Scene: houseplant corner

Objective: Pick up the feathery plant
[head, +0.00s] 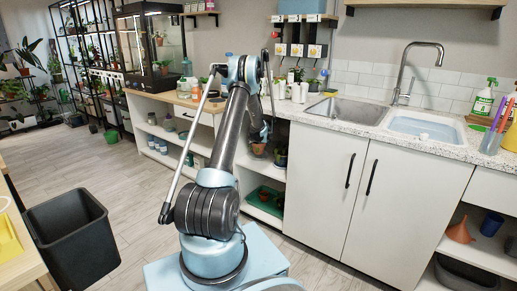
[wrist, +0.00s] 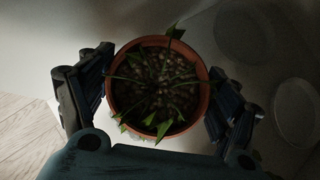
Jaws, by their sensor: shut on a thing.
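My gripper (wrist: 160,92) is shut on a round terracotta pot (wrist: 205,92) in the wrist view, with a dark finger on each side of it. The pot holds pebbly soil and a plant (wrist: 160,126) with thin stems and a few pointed green leaves. From above I cannot tell whether it is feathery. In the head view my gripper (head: 258,132) is low in front of the open shelves under the counter, partly behind my arm. A terracotta pot (head: 258,150) shows just below it. Whether the pot touches the shelf is hidden.
Another potted plant (head: 281,158) stands close by on the right, above a green tray (head: 266,203) on the lower shelf. White cabinet doors (head: 350,190) lie right of it. A black bin (head: 75,240) is at the left; the floor beyond is clear.

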